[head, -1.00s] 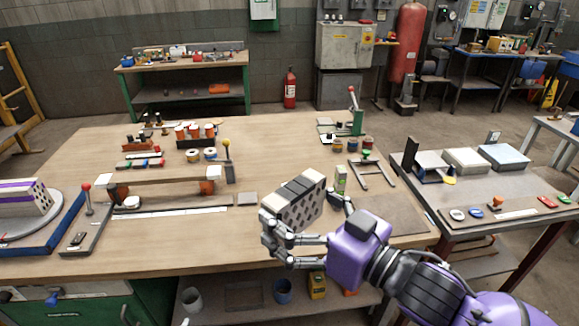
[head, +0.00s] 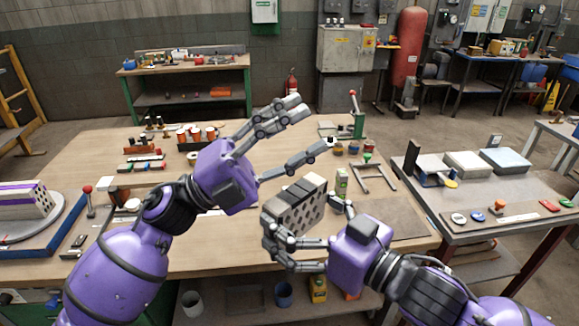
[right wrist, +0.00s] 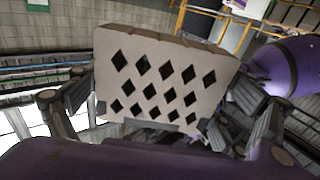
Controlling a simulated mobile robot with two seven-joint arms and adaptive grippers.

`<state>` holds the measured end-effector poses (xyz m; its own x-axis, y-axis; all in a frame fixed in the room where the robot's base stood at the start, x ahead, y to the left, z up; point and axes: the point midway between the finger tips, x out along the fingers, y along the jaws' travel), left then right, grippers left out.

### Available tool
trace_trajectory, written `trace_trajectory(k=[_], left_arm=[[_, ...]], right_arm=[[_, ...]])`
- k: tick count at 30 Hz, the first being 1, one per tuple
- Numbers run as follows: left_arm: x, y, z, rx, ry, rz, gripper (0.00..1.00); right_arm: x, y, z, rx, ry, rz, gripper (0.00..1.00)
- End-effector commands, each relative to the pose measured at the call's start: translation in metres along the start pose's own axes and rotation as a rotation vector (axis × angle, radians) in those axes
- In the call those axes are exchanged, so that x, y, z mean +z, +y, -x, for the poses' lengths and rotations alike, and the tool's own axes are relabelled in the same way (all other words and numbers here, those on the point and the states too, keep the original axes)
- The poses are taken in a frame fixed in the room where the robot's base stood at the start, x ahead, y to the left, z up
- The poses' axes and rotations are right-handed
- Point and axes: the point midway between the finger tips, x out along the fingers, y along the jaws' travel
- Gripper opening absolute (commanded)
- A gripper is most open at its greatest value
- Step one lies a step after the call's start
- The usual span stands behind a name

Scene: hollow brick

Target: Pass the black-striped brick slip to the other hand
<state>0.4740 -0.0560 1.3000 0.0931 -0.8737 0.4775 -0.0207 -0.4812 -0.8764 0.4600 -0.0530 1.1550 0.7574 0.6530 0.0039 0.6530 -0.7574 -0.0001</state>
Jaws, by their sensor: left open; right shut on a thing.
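The black-striped brick slip (head: 297,206) is a pale block with dark bands on top and diamond-shaped holes in its face. My right gripper (head: 302,222) is shut on it and holds it tilted above the front of the workbench. In the right wrist view the holed face of the brick slip (right wrist: 155,45) fills the middle, with fingers of the right gripper (right wrist: 150,115) at both sides. My left gripper (head: 314,127) is open and empty, with its fingers spread above and beyond the brick slip. The left gripper appears apart from it.
A purple-striped brick (head: 28,202) sits on a round turntable at the left. A green-based lever tool (head: 357,122), small pots and a metal frame (head: 374,180) stand on the bench at the back right. A side table (head: 480,190) with pale blocks is at the right.

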Motion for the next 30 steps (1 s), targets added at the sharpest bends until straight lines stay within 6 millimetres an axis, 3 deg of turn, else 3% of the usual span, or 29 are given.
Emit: trace_trajectory(k=[1, 6, 10, 13, 16, 20, 24, 30], left_arm=[[-0.015, -0.01, -0.018, 0.052, 0.091, -0.07, 0.49], [-0.063, -0.017, -0.053, 0.255, 0.362, -0.275, 0.49], [-0.092, -0.005, -0.062, 0.461, 0.551, -0.427, 0.49], [-0.103, 0.015, -0.056, 0.668, 0.679, -0.535, 0.49], [-0.1, 0.036, -0.038, 0.918, 0.779, -0.636, 0.49], [-0.077, 0.051, -0.007, 1.257, 0.834, -0.75, 0.49], [-0.047, 0.045, 0.019, 1.546, 0.812, -0.84, 0.49], [-0.025, 0.032, 0.036, 1.74, 0.763, -0.897, 0.49]], right_arm=[[-0.001, 0.0, 0.0, -0.001, 0.002, 0.001, 0.59], [-0.001, 0.0, 0.0, -0.001, 0.002, 0.001, 0.59], [-0.001, 0.0, 0.0, -0.001, 0.002, 0.001, 0.59], [-0.001, 0.0, 0.0, -0.001, 0.002, 0.001, 0.59], [-0.001, 0.0, 0.0, -0.001, 0.002, 0.001, 0.59], [-0.001, 0.0, 0.0, -0.001, 0.002, 0.001, 0.59], [-0.001, 0.0, 0.0, -0.001, 0.002, 0.001, 0.59], [-0.001, 0.0, 0.0, -0.001, 0.002, 0.001, 0.59]])
